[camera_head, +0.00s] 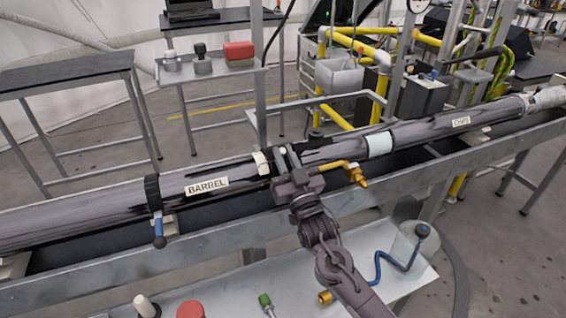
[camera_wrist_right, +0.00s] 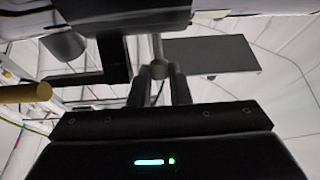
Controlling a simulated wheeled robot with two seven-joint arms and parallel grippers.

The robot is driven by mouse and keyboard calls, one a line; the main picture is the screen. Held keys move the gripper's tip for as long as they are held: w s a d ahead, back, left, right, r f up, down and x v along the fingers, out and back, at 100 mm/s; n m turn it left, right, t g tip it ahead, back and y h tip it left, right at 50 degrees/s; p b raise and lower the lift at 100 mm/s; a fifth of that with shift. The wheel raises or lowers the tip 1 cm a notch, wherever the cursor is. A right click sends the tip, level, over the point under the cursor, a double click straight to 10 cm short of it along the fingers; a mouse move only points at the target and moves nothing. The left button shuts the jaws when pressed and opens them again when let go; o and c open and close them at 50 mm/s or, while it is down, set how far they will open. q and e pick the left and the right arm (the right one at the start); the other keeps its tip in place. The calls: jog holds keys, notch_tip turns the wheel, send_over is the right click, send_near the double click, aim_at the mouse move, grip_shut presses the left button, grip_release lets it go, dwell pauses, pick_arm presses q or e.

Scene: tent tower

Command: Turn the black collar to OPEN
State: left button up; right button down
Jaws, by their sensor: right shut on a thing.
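A long dark tube (camera_head: 105,205), labelled BARREL, lies along a metal trough. The black collar (camera_head: 273,163) is around the tube just right of a whitish block, largely hidden by my right gripper (camera_head: 286,158). That gripper reaches up from the front and is shut at the collar. In the right wrist view its two fingers (camera_wrist_right: 163,78) close around a thin grey post (camera_wrist_right: 157,47) below the dark tube body. The join between post and collar is unclear. No OPEN mark is readable. My left gripper is not in view.
A black clamp ring (camera_head: 153,190) with a blue handle is further left on the tube. A front tray (camera_head: 235,292) carries a red cap, a green-tipped part and a blue crank (camera_head: 400,262).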

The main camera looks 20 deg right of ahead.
jog(key=shift+f, duration=0.2)
dwell(0.3)
jog(key=c, duration=1.6)
grip_release()
jog(key=shift+c, duration=0.2)
jog(key=shift+s, duration=0.15)
jog(key=shift+r, duration=0.1)
jog(key=b+v, duration=0.2)
jog(key=v, duration=0.6)
